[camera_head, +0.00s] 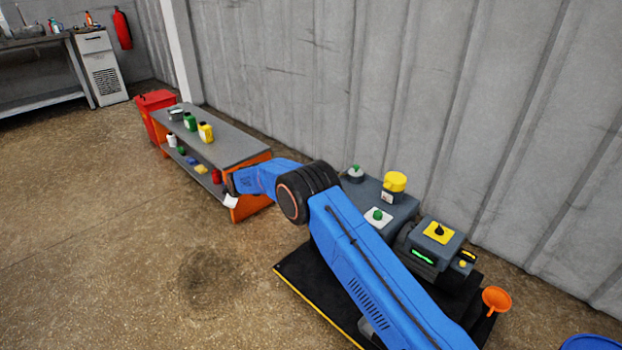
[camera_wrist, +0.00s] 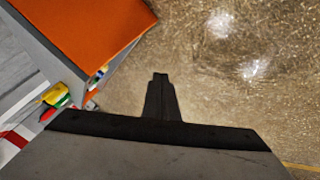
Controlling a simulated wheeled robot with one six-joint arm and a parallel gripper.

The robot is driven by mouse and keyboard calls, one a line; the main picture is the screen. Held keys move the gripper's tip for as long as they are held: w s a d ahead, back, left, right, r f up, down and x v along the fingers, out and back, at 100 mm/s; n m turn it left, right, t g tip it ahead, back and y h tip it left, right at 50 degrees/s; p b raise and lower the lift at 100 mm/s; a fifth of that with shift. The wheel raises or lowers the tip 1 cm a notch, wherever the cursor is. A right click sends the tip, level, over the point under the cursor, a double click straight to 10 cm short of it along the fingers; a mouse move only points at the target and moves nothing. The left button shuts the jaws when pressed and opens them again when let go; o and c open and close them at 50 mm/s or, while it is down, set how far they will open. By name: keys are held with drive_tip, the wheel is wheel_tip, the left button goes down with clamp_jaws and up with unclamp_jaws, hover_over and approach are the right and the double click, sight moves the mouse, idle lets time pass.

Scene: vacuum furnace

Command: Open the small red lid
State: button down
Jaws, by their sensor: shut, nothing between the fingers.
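I cannot make out a small red lid for certain. A red bin (camera_head: 155,101) with a red top stands at the far end of the workbench in the head view. On the pump-like machine (camera_head: 400,208), the caps and knobs I can see are yellow, green and black. My gripper (camera_wrist: 160,78) is shut and empty in the wrist view, over bare floor beside the bench's orange end panel (camera_wrist: 85,32). In the head view, my arm's end is by the near end of the bench, and the fingers are hard to make out.
The workbench (camera_head: 235,146) holds green and yellow bottles on top and small items, including a red bottle (camera_head: 216,176), on its lower shelf. An orange funnel (camera_head: 496,299) is at the right. A fire extinguisher (camera_head: 122,28) hangs on the wall. The floor at left is clear.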

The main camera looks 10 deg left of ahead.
drive_tip(key=s+d+f+n+g+h, duration=0.1)
drive_tip(key=s+d+f+n+h, duration=0.15)
drive_tip(key=d+f+h, duration=0.45)
drive_tip(key=w+d+f+n+t+h, duration=0.1)
drive_tip(key=d+f+h, duration=0.15)
drive_tip(key=d, duration=0.55)
drive_tip(key=w+d+f+n+t+h, duration=0.1)
drive_tip(key=w+d+h, duration=0.15)
drive_tip(key=d, duration=0.65)
drive_tip(key=w+d+r+t+h, duration=0.1)
drive_tip(key=d+r+t+h, duration=0.1)
drive_tip(key=r+t+h, duration=0.35)
drive_tip(key=w+d+r+t+h, duration=0.2)
drive_tip(key=r+t, duration=0.1)
drive_tip(key=r, duration=0.5)
drive_tip(key=w+d+r, duration=0.6)
drive_tip(key=d, duration=0.1)
drive_tip(key=shift+d+n, duration=0.3)
drive_tip(key=shift+n, duration=0.15)
